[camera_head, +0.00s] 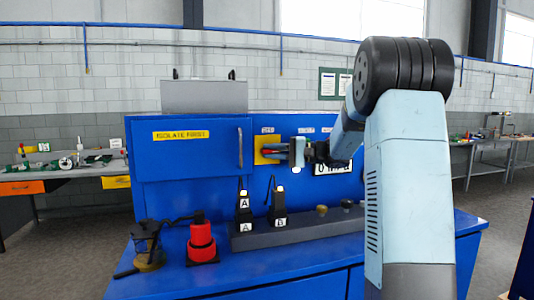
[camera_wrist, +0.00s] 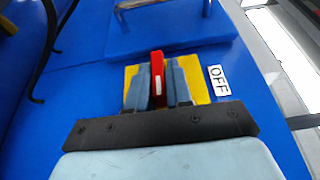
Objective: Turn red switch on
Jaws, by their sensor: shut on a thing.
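The red switch (camera_wrist: 157,68) is a red handle with a white mark, set on a yellow plate (camera_wrist: 201,79) on the blue panel. An OFF label (camera_wrist: 219,80) is beside the plate in the wrist view. My gripper (camera_wrist: 158,90) is shut on the red switch handle, with one finger on each side of it. In the head view my gripper (camera_head: 292,152) reaches the yellow plate (camera_head: 262,143) from the right. The red handle (camera_head: 272,150) shows only in part there, and the gripper hides the rest.
A blue cabinet with an "ISOLATE FIRST" label (camera_head: 181,135) is left of the switch. On the bench below stand a red device (camera_head: 201,243), two black radios marked A (camera_head: 244,213) and B (camera_head: 279,208), and a dark lantern-like object (camera_head: 148,245).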

